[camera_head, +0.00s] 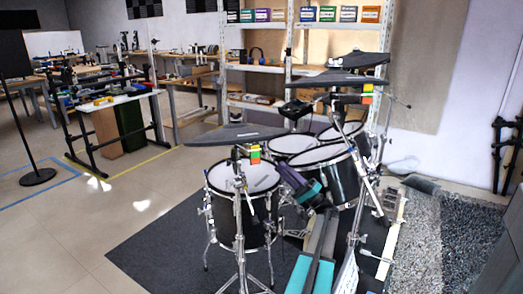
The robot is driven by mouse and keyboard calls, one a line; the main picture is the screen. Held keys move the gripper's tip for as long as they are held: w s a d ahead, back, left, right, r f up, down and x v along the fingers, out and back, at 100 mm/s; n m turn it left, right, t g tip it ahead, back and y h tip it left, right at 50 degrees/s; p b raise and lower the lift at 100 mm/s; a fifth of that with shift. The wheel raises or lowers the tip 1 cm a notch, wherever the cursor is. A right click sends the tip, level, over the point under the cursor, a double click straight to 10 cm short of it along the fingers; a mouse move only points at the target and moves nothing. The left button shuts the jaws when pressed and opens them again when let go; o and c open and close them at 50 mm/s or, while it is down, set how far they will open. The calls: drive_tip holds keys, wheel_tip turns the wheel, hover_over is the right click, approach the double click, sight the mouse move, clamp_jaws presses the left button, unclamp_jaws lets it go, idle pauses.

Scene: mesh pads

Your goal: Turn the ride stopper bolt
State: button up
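A black drum kit stands in the middle. One dark cymbal (222,135) is at the left on a chrome stand, with a small multicoloured cube (255,153) just below it. Two more dark cymbals, an upper one (362,60) and a lower one (335,79), are at the upper right. Another multicoloured cube (367,93) is below them. I cannot tell which cymbal is the ride, and its stopper bolt is too small to make out. My dark and teal arm (321,238) rises from the bottom centre. My gripper (287,174) appears at its dark far end among the drums; its fingers are unclear.
Chrome stands and drums, including the near drum (225,215), crowd the arm. A dark mat (160,250) lies under the kit. Shelves (270,62) stand behind it, and a grey shaggy rug (455,235) lies at the right. The floor (95,235) at left is open.

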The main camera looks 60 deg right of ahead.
drive_tip(key=shift+w, duration=0.2)
drive_tip(key=b+x, duration=0.1)
drive_tip(key=x, duration=1.1)
drive_tip(key=shift+a, duration=0.1)
clamp_jaws()
